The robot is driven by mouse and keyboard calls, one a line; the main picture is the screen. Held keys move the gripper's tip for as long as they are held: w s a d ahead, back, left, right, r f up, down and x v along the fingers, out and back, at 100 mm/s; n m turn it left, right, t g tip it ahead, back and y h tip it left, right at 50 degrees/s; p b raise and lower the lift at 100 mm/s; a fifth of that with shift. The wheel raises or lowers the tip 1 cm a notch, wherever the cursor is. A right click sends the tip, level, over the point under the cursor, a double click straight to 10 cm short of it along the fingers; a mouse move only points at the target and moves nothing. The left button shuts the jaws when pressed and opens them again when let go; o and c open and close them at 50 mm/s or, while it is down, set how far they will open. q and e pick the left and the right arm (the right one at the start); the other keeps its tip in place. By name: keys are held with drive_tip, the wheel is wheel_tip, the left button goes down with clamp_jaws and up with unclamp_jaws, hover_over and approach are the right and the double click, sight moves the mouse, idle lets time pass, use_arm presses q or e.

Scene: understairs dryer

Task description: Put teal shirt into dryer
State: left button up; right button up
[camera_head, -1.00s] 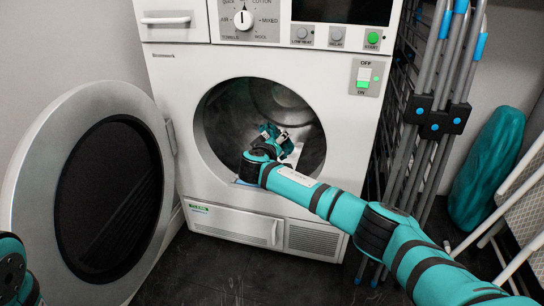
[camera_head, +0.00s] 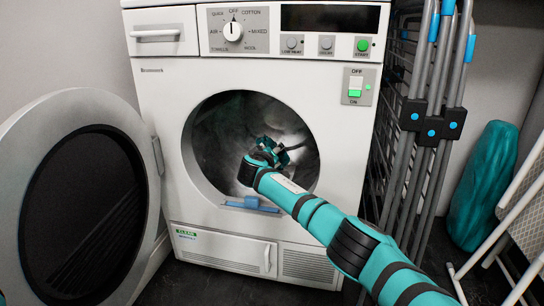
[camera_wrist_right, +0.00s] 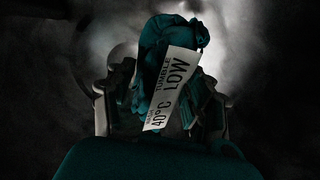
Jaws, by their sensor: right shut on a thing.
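The white dryer (camera_head: 160,130) stands with its round door (camera_head: 135,115) swung open to the left. My right arm reaches through the opening, and my right gripper (camera_head: 275,150) is inside the dark drum (camera_head: 215,155). In the right wrist view, my right gripper (camera_wrist_right: 165,112) is shut on the bunched dark teal shirt (camera_wrist_right: 172,32). A white care label (camera_wrist_right: 170,88) reading "TUMBLE LOW" and "40°C" hangs from the shirt between the fingers. In the head view the shirt is hard to tell from the gripper. My left gripper is out of view.
A blue catch (camera_head: 250,204) sits at the opening's lower rim, just below my right arm. Folded grey racks (camera_head: 425,130) stand close on the right, with a teal rolled item (camera_head: 485,185) and a white folding frame (camera_head: 520,220) beyond. The drum's metal back looks clear.

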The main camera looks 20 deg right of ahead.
sight(272, 145)
drive_tip(key=shift+f, duration=0.1)
wheel_tip(272, 145, down, 7)
drive_tip(key=b, duration=0.4)
idle(0.8)
drive_tip(key=o, duration=1.3)
wheel_tip(272, 145, up, 10)
drive_tip(key=shift+r, duration=0.1)
drive_tip(key=shift+a, duration=0.1)
